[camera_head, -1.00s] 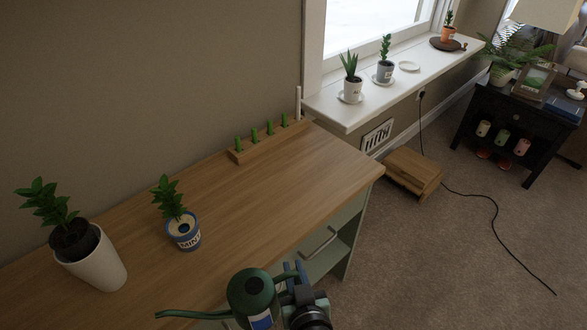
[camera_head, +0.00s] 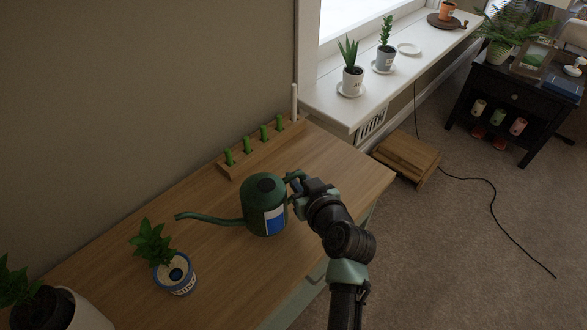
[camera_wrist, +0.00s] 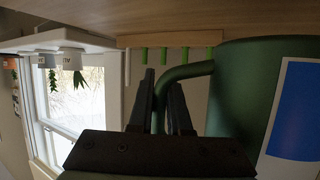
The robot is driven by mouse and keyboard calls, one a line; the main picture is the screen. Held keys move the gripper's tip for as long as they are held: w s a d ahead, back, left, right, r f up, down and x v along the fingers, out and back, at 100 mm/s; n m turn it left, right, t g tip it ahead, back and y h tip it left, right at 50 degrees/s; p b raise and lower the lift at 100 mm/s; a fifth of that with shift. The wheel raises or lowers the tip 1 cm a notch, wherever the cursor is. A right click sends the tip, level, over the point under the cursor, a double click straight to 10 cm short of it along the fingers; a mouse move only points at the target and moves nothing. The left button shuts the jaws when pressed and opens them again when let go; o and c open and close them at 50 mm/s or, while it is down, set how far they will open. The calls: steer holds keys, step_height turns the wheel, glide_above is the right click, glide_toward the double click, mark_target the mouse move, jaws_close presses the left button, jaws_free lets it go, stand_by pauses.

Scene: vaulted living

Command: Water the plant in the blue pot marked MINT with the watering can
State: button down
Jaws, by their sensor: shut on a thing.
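The green watering can (camera_head: 264,200) with a blue-and-white label is upright over the wooden counter, its long spout pointing left. My gripper (camera_head: 297,186) is shut on its handle, at the can's right side. In the wrist view my gripper (camera_wrist: 168,100) has its two fingers around the green handle, beside the can body (camera_wrist: 240,100). The blue-and-white pot (camera_head: 176,274) marked MINT, with a leafy green plant (camera_head: 152,243), stands on the counter left of and nearer than the can. The spout tip is above and to the right of the plant. I cannot tell the can's exact height.
A large white pot (camera_head: 75,312) with a plant stands at the counter's near left. A wooden rack (camera_head: 262,147) with green pegs lies along the wall. The windowsill (camera_head: 400,72) holds several potted plants. Bare counter (camera_head: 335,165) lies right of the can.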

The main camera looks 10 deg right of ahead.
steer(key=shift+s+r, duration=0.2)
steer(key=shift+r, duration=0.05)
step_height(320, 180, up, 13)
steer(key=n+t+h+p, duration=0.3)
steer(key=n+t+p, duration=0.15)
steer(key=n, duration=0.25)
glide_above(268, 174)
steer(key=shift+s+a+g, duration=0.15)
steer(key=shift+a+g, duration=0.05)
steer(key=shift+g, duration=0.25)
steer(key=shift+d+f, duration=0.2)
steer(key=shift+f, duration=0.3)
steer(key=w+d+f+m+g+y+b, duration=0.2)
steer(key=d+f+m, duration=0.4)
steer(key=f, duration=0.6)
steer(key=shift+w+d+m+g+y+b, duration=0.25)
steer(key=shift+m+g+y+b, duration=0.35)
steer(key=shift+b, duration=0.65)
stand_by(2.4)
